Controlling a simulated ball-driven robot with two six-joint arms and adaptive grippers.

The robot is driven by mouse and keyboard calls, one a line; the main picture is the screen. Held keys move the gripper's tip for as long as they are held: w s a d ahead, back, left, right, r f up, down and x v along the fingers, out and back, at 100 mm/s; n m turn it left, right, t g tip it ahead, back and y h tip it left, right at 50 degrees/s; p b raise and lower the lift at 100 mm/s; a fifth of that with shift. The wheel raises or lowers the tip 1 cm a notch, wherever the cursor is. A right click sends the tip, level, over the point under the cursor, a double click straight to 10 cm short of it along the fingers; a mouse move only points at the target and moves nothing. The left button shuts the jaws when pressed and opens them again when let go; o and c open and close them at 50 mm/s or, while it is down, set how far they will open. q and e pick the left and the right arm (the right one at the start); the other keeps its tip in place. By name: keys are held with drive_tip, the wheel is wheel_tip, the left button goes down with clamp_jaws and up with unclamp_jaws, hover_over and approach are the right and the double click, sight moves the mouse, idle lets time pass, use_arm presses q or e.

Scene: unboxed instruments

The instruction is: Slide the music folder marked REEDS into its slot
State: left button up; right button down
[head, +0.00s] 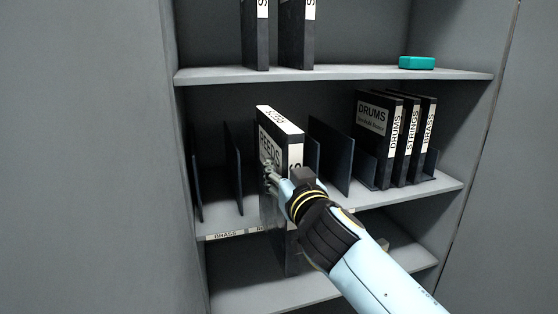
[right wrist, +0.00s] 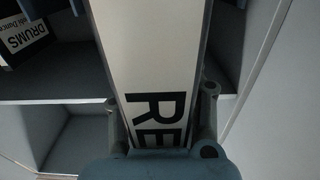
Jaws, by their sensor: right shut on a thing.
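The black REEDS folder (head: 267,135) is upright at the middle shelf, with white labels on its side, top and spine. My right gripper (head: 274,179) is shut on it near the spine. In the right wrist view the folder's white spine label (right wrist: 150,60) with the letters RE lies between my two fingers (right wrist: 160,130). The slot's depth behind the folder is hidden. My left gripper is not in view.
DRUMS (head: 371,135), STRINGS (head: 412,140) and BRASS (head: 429,140) folders stand at the right of the middle shelf. Dark dividers (head: 233,167) stand to the left and right of the held folder. The upper shelf (head: 340,73) bears two folders and a teal box (head: 416,62).

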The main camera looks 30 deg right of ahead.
drive_tip(key=f+b+x, duration=0.1)
drive_tip(key=b+x, duration=1.2)
drive_tip(key=x, duration=1.5)
drive_tip(key=shift+d+b, duration=0.15)
drive_tip(key=shift+b, duration=0.15)
drive_tip(key=shift+w+r, duration=0.1)
drive_tip(key=c, duration=0.9)
unclamp_jaws()
